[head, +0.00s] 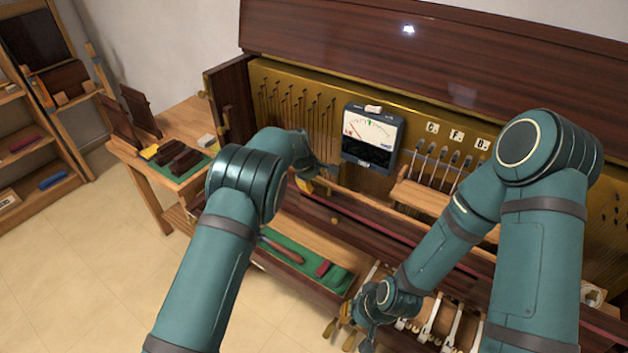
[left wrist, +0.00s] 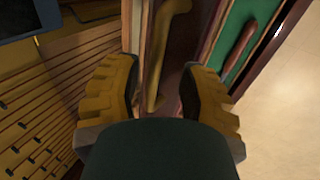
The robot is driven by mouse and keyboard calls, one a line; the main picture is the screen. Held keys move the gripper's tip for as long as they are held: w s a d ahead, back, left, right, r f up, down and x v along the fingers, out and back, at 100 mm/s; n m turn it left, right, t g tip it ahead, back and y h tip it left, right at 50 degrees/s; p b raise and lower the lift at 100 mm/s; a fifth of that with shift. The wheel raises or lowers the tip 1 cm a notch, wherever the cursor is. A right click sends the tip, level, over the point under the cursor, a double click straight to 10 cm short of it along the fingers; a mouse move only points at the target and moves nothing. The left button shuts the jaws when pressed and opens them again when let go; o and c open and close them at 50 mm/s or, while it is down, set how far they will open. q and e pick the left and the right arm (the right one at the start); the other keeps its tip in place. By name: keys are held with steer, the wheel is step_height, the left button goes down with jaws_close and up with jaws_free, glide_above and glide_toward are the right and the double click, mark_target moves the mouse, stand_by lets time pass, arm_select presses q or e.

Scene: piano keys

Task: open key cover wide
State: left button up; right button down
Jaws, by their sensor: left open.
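A long dark red-brown board (head: 385,236), which looks like the key cover, runs along the piano front below a light wooden rail. A small brass knob (head: 334,220) is on it. My left gripper (head: 312,184) is at the board's left end. In the left wrist view my left gripper (left wrist: 160,88) is open, its yellow fingers on either side of a dark wooden edge and a curved brass piece (left wrist: 160,60). Whether they touch is unclear. My right gripper (head: 340,334) is low in front of the keys, its yellow fingers apart. My right arm hides part of the board.
A meter (head: 371,136) stands against the brass plate. A green-lined tray (head: 296,254) holding tools lies below the board. White key parts (head: 430,318) are at lower right. A side table (head: 165,190) with dark blocks stands left. The floor at lower left is clear.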

arm_select(q)
steer(key=v, duration=1)
steer(key=shift+s+r, duration=0.2)
steer(key=shift+r, duration=0.15)
steer(key=shift+a, duration=0.1)
steer(key=s+a+f+m+b, duration=0.1)
steer(key=s+a+f+b, duration=0.2)
steer(key=f, duration=0.4)
steer(key=s+a+f+m+g, duration=0.1)
steer(key=s+a+f, duration=0.35)
steer(key=f, duration=0.25)
steer(key=s+a+f+m+b, duration=0.1)
steer(key=s+a+f+b, duration=0.1)
steer(key=s+a+f, duration=0.3)
steer(key=s+d+f+m+b, duration=0.1)
steer(key=s+f, duration=0.4)
steer(key=s, duration=0.6)
steer(key=s+d+f+m+h+b, duration=0.1)
steer(key=s+f+m+b, duration=0.2)
steer(key=s, duration=0.8)
step_height(320, 180, down, 2)
steer(key=shift+s+f+m+g, duration=0.2)
steer(key=shift+s+m+g, duration=0.2)
steer(key=shift+m, duration=0.6)
